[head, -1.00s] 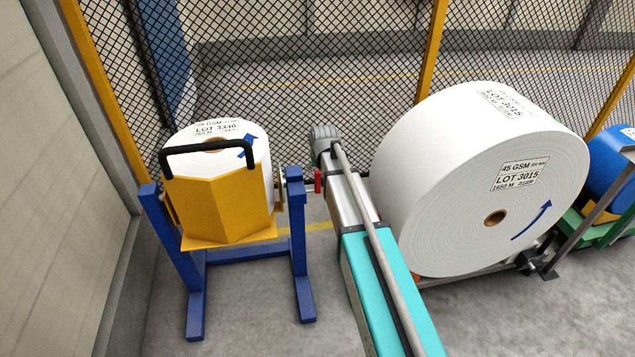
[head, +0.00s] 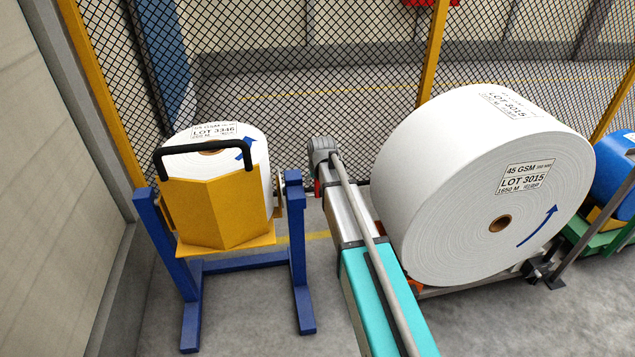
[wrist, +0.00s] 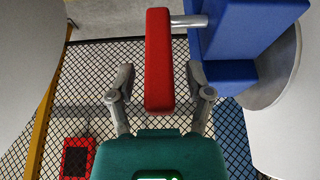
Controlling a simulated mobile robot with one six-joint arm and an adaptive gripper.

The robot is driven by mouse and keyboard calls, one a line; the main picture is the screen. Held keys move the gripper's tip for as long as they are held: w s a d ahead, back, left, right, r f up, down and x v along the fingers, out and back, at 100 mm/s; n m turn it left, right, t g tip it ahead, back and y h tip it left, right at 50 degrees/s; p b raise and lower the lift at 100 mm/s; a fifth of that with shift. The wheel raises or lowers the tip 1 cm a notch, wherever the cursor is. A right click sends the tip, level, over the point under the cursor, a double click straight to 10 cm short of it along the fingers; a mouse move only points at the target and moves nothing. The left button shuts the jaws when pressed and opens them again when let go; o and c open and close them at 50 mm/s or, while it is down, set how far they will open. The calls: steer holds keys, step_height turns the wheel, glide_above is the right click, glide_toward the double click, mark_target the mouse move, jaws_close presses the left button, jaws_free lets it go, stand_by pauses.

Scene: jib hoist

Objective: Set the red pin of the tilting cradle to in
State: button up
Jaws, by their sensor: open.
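The tilting cradle is a yellow trough (head: 222,212) with a black bar handle, hung in a blue stand (head: 298,250) at the left of the head view. It holds a white roll (head: 262,150). The red pin (head: 317,188) shows only as a sliver beside my arm in the head view. In the wrist view the red pin (wrist: 159,50) is a long red grip, with a bare steel shaft (wrist: 190,21) running right to the blue post (wrist: 240,35). My gripper (wrist: 160,76) is open, a finger each side of the red grip, with gaps visible. My arm hides the gripper in the head view.
A large white roll (head: 470,190) stands close to the right of my arm. A mesh fence (head: 300,90) with yellow posts runs behind. A wall (head: 60,200) is at the left. A blue drum (head: 615,165) stands at the far right.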

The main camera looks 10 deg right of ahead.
jaws_close()
steer(key=shift+d, duration=0.1)
stand_by(0.3)
